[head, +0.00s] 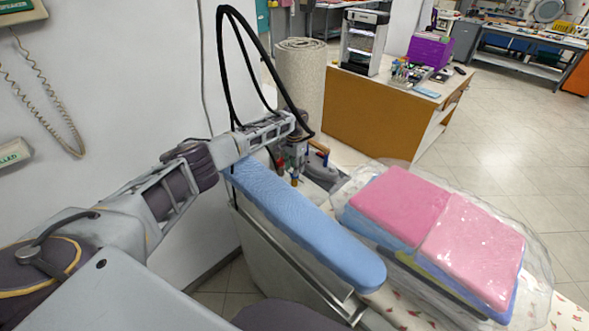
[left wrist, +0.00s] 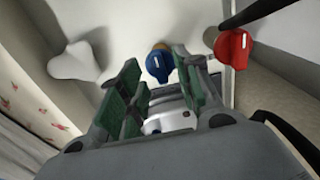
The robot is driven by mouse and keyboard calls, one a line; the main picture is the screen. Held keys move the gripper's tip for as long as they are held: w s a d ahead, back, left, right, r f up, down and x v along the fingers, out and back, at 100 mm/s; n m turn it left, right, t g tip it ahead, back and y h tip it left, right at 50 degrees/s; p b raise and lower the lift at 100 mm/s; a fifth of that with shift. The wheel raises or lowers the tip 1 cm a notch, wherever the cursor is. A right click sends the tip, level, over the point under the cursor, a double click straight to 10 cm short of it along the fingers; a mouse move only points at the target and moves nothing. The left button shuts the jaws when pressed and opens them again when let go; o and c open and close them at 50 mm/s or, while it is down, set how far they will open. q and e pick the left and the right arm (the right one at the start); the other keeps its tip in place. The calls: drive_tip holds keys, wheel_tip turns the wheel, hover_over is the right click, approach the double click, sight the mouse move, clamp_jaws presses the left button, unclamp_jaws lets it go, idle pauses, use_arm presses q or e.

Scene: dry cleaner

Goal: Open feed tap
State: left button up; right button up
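In the left wrist view a blue tap knob (left wrist: 158,66) with a brass-coloured part behind it shows between my fingertips. A red tap knob (left wrist: 232,49) stands to the right, outside the fingers. Neither carries a readable label, so I cannot tell which is the feed tap. My left gripper (left wrist: 155,60) is open with green-padded fingers; I see no clear contact with the blue knob. In the head view my left gripper (head: 292,165) points down beyond the far end of the blue ironing board and mostly hides the taps. My right gripper is not in view.
The padded blue ironing board (head: 305,225) lies below and right of my left arm. Folded pink clothes in clear plastic (head: 470,250) lie to its right. Black hoses (head: 222,65) loop over the arm. A wooden counter (head: 370,112) stands behind; the floor at right is open.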

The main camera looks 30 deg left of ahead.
use_arm(q)
drive_tip(key=shift+f, duration=0.85)
clamp_jaws()
